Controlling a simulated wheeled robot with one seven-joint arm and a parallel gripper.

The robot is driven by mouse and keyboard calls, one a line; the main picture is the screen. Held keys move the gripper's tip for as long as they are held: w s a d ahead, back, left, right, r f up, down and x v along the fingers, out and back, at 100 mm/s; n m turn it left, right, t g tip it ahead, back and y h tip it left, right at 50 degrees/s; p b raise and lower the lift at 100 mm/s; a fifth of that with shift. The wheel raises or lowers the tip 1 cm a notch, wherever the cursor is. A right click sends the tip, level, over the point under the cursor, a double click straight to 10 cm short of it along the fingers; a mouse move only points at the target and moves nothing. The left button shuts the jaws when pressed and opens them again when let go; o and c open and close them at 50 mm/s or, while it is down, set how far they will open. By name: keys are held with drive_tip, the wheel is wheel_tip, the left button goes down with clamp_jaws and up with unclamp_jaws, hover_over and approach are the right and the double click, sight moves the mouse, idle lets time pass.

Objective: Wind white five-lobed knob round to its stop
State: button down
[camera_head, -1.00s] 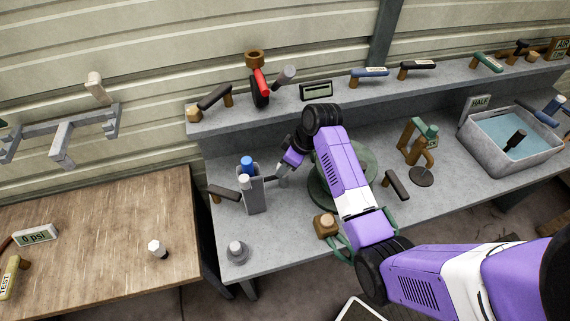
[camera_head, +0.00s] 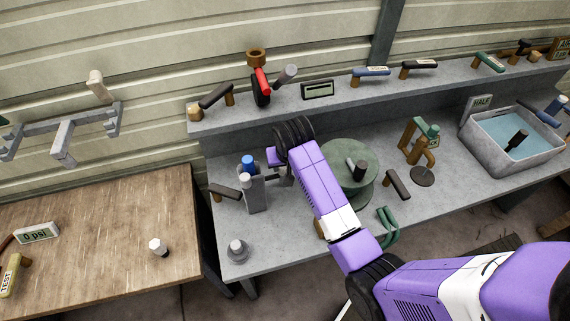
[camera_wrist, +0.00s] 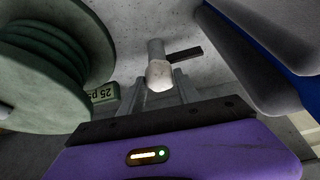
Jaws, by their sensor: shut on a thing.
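My gripper (camera_head: 285,177) is over the grey bench, just right of the tall grey holder. In the wrist view its fingers (camera_wrist: 157,92) are closed around a pale piece (camera_wrist: 158,73) with a faceted end. A dark bar (camera_wrist: 184,54) shows beside it; I cannot tell whether they are joined. A white faceted knob (camera_head: 157,246) stands on the wooden table at the left, well away from my gripper. A pale grey knob (camera_head: 237,247) sits on a round base at the bench's front left. I cannot count lobes on any of these.
The tall grey holder (camera_head: 257,197), with a blue-capped thing (camera_head: 248,162), stands close left of my gripper. A green reel (camera_head: 349,165) stands to its right and also shows in the wrist view (camera_wrist: 45,65). A water basin (camera_head: 480,146) is at the far right.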

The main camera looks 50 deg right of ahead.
drive_tip(key=shift+w+m+g+h, duration=0.1)
drive_tip(key=shift+m+g+h, duration=0.3)
drive_tip(key=shift+m, duration=0.9)
drive_tip(key=c, duration=0.9)
unclamp_jaws()
drive_tip(key=shift+o, duration=0.2)
drive_tip(key=shift+a+r, duration=0.1)
drive_tip(key=b+v, duration=0.1)
drive_tip(key=v, duration=0.6)
drive_tip(key=shift+r, duration=0.3)
drive_tip(key=shift+a, duration=0.1)
